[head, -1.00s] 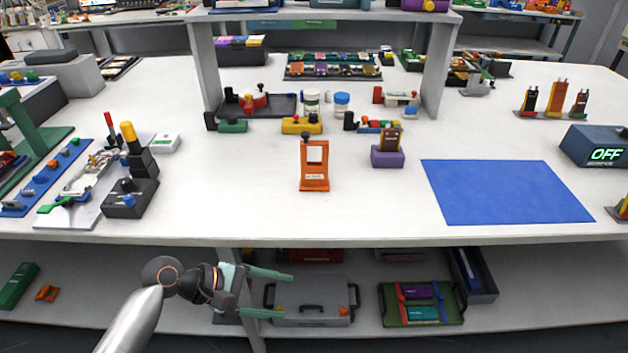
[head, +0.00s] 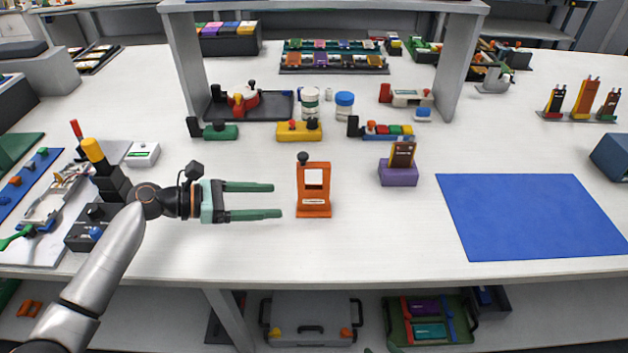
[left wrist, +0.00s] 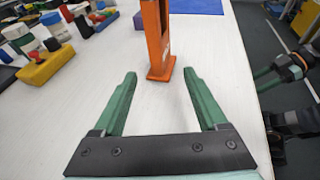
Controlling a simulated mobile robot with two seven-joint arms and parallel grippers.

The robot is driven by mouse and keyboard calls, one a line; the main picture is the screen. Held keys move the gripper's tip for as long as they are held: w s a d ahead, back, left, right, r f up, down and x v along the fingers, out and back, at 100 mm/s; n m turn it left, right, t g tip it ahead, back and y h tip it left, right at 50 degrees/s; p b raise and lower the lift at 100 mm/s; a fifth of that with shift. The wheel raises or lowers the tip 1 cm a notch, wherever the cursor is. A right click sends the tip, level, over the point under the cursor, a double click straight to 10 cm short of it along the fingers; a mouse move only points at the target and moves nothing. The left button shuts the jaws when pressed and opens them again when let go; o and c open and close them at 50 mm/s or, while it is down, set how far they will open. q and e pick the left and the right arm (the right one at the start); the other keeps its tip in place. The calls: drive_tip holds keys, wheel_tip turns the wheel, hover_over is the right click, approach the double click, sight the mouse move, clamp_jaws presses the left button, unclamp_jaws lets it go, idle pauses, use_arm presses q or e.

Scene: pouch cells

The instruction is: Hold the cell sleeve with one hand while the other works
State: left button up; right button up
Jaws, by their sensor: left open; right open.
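The orange cell sleeve (head: 314,208) stands upright on the white table in the head view, with a pale panel in its upper part and a dark knob at its top left. Its lower part shows in the left wrist view (left wrist: 158,40). My left gripper (head: 277,200) is open and empty, just left of the sleeve. Its two green fingers point at the sleeve; in the left wrist view the sleeve's foot stands just beyond the fingertips. My right gripper (left wrist: 262,78) shows at the right edge of the left wrist view, open, beyond the table edge; it is outside the head view.
A purple block (head: 398,174) holding a brown upright piece stands right of the sleeve. A blue mat (head: 530,218) lies further right, empty. A yellow block (head: 299,131) and several fixtures stand behind. A black-and-yellow device (head: 105,175) is behind my left wrist.

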sight(301, 200)
use_arm(q)
drive_tip(key=shift+d+f, duration=0.25)
drive_tip(key=shift+d, duration=0.2)
drive_tip(key=b+x, duration=0.3)
drive_tip(key=x, duration=0.2)
drive_tip(key=shift+a+f+b, duration=0.1)
drive_tip(key=shift+b, duration=0.25)
drive_tip(key=shift+w+d+p, duration=0.25)
drive_tip(key=shift+d+p, duration=0.4)
drive_tip(key=shift+d, duration=0.35)
drive_tip(key=shift+w+d+f, duration=0.2)
drive_tip(key=shift+w+d, duration=0.05)
drive_tip(key=shift+d, duration=0.3)
drive_tip(key=shift+d+f, duration=0.15)
drive_tip(key=shift+d, duration=0.1)
drive_tip(key=c, duration=0.9)
clamp_jaws()
